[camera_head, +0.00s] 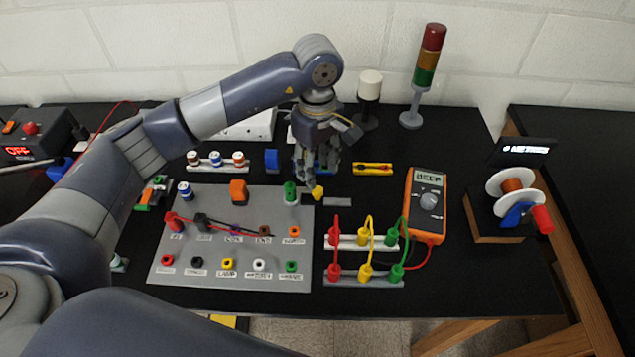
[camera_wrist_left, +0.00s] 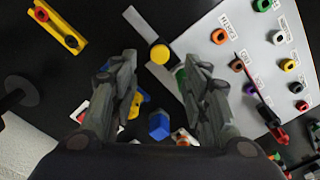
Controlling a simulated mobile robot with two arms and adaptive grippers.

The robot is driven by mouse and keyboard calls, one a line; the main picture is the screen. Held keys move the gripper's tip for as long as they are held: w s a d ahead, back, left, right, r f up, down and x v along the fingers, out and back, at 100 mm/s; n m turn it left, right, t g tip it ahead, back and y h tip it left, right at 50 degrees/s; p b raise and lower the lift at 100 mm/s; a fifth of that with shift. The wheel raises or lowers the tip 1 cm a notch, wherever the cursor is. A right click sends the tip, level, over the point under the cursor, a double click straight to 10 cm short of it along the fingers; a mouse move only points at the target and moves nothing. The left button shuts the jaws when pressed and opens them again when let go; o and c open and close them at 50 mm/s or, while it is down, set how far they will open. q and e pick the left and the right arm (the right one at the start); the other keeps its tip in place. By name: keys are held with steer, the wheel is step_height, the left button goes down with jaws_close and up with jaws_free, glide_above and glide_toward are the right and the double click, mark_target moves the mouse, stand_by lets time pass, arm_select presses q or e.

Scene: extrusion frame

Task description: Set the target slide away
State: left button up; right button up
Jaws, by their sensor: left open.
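A grey strip (camera_head: 338,201) with a yellow round knob (camera_head: 318,192) lies by the right edge of the labelled panel. It may be the slide; no marking tells me which slide is the target. In the left wrist view the knob (camera_wrist_left: 160,53) and its pale strip (camera_wrist_left: 139,22) show just beyond my fingertips. My left gripper (camera_head: 314,176) points down behind the knob in the head view. In the left wrist view its fingers (camera_wrist_left: 159,66) are spread apart with nothing held between them. My right gripper is not in view.
The grey panel (camera_head: 215,272) with coloured sockets lies at front left. An orange multimeter (camera_head: 428,205) and cabled terminal strips (camera_head: 345,281) stand to the right. A signal tower (camera_head: 425,75) stands behind. A blue block (camera_wrist_left: 158,124) lies below the fingers. Table is clear at right front.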

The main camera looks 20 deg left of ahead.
mark_target(318, 190)
arm_select(q)
step_height(318, 190, down, 7)
steer(key=shift+r+p, duration=0.1)
steer(key=shift+p, duration=0.7)
jaws_close()
steer(key=shift+d, duration=0.1)
